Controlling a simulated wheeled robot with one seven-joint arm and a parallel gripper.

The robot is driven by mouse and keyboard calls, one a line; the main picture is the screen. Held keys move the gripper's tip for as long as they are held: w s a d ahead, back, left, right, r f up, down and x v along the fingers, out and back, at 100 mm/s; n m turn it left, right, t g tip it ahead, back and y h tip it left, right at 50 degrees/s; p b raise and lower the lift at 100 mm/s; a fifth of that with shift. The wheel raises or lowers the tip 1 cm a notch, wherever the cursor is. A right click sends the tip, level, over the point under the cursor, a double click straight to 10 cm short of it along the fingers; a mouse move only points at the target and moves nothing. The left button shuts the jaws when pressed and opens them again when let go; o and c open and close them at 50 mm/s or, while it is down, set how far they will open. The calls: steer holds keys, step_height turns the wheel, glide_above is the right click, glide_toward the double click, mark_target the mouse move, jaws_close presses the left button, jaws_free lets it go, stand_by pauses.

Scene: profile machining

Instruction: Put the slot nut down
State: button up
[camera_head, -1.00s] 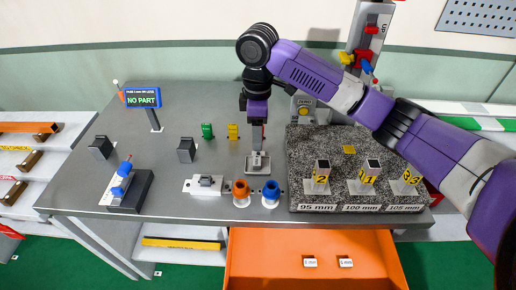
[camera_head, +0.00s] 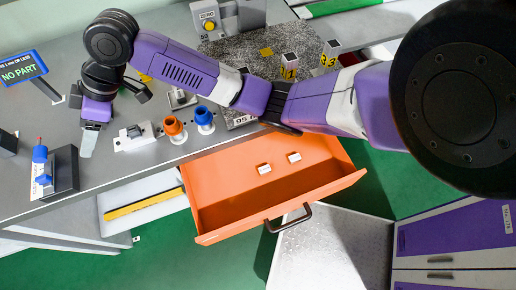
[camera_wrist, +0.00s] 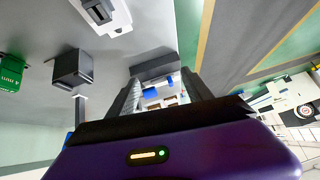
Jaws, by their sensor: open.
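My gripper (camera_head: 90,140) points down over the grey table (camera_head: 65,192), near its front edge. It is between the blue-handled clamp (camera_head: 41,156) on the left and a white plate with a grey block (camera_head: 136,137) on the right. In the wrist view my gripper (camera_wrist: 161,82) has its two fingers spread, and only background shows between them. I cannot make out the slot nut in either view. A small grey fixture (camera_head: 182,98) stands behind the orange and blue parts.
An orange part (camera_head: 174,130) and a blue part (camera_head: 204,120) stand right of the white plate. An open orange drawer (camera_head: 240,212) juts out in front, with two small white tags inside. The speckled stone block (camera_head: 235,52) is at the back. A sign (camera_head: 20,70) reads "NO PART".

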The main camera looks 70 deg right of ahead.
steer(key=s+a+m+t+y, duration=0.15)
steer(key=a+m+t, duration=0.25)
steer(key=a, duration=0.7)
steer(key=s+a+f+m+t+h, duration=0.25)
steer(key=s+f+m, duration=0.2)
steer(key=s, duration=0.25)
steer(key=s+d+f+m+t+h, duration=0.1)
steer(key=s+d+f+h, duration=0.15)
steer(key=s, duration=0.55)
steer(key=s+d+f+m+t+h, duration=0.1)
steer(key=s+d, duration=0.3)
steer(key=s, duration=0.4)
steer(key=s+d+r+n, duration=0.1)
steer(key=s+d+r, duration=0.2)
steer(key=s, duration=0.5)
steer(key=s+d+r+n+h, duration=0.1)
steer(key=s+d+r+n, duration=0.1)
steer(key=s, duration=0.6)
steer(key=shift+d+r, duration=0.7)
steer(key=shift+d, duration=0.55)
steer(key=shift+n+t, duration=0.25)
